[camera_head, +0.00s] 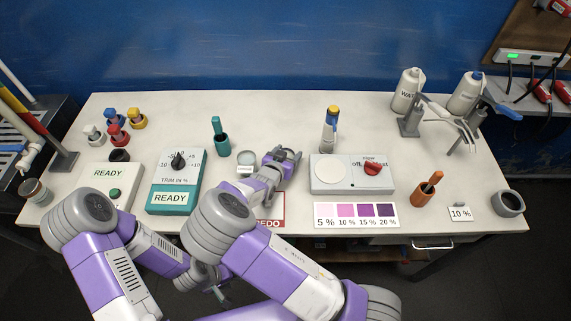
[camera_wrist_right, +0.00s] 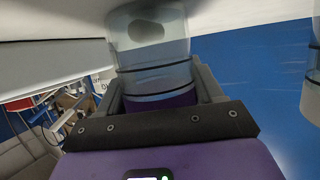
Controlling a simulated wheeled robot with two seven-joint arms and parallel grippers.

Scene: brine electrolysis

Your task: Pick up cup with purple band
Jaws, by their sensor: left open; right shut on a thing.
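In the right wrist view a clear cup (camera_wrist_right: 150,60) with a purple band (camera_wrist_right: 160,102) and dark ring lines sits between the fingers of my right gripper (camera_wrist_right: 162,88). The fingers are shut on it around the purple band. In the head view my right gripper (camera_head: 286,156) is over the middle of the table; I cannot make out the held cup there. A clear cup (camera_head: 247,157) shows just left of that gripper. My left gripper (camera_head: 218,291) is open and low, in front of the table's front edge, partly hidden by my arms.
A scale with a red knob (camera_head: 372,168) stands right of my right gripper, with a colour card (camera_head: 356,215) before it. A teal trim box (camera_head: 174,183) and teal holder (camera_head: 222,141) stand left. Another clear vessel (camera_wrist_right: 312,95) edges into the wrist view.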

